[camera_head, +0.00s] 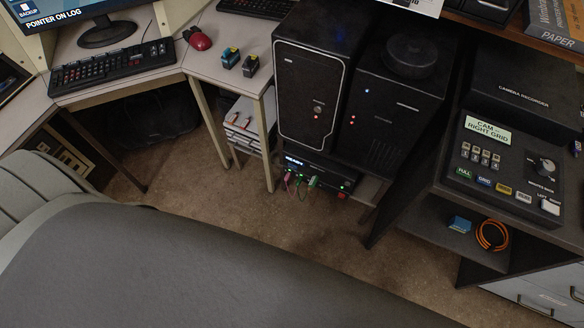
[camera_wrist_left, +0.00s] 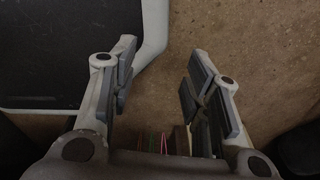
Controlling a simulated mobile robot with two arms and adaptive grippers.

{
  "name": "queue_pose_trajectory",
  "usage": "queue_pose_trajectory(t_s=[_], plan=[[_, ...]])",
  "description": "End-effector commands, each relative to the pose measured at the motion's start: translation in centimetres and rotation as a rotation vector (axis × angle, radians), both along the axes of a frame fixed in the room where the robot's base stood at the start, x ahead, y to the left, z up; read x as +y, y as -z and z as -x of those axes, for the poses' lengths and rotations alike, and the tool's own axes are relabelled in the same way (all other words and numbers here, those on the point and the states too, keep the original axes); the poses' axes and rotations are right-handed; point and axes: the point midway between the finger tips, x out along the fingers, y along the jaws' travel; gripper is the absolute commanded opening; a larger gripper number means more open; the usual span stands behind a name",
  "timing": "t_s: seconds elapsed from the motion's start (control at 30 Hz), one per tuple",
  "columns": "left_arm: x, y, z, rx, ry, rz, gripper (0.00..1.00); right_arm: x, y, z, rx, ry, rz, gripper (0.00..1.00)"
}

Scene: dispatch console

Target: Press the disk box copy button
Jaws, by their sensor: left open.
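In the head view, a low black box (camera_head: 318,172) with a small lit display, green lights and a red spot at its right end sits under the two computer towers. Coloured cables plug into its front. My left gripper (camera_wrist_left: 160,78) shows only in the left wrist view. It is open and empty, with brown carpet between its fingers. Thin coloured strands show low between the fingers. My right gripper is not in view.
Two black towers (camera_head: 309,85) stand above the box. A desk (camera_head: 225,68) is left of them. A camera control panel (camera_head: 506,165) is on a black stand at right. A large grey surface fills the foreground; carpet (camera_head: 215,200) lies clear between.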

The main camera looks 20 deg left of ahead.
Motion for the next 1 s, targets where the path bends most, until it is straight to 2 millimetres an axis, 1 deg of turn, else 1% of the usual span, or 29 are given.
queue_pose_trajectory(t_s=[0.03,0.3,1.0], plan=[[0.01,0.00,0.00,0.000,0.000,0.000,0.34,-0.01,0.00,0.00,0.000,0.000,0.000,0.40],[0.02,0.00,-0.01,0.000,0.000,0.000,0.00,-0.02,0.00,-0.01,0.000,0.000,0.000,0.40],[0.03,0.00,-0.02,0.000,0.000,0.000,0.00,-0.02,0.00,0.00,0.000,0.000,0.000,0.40]])
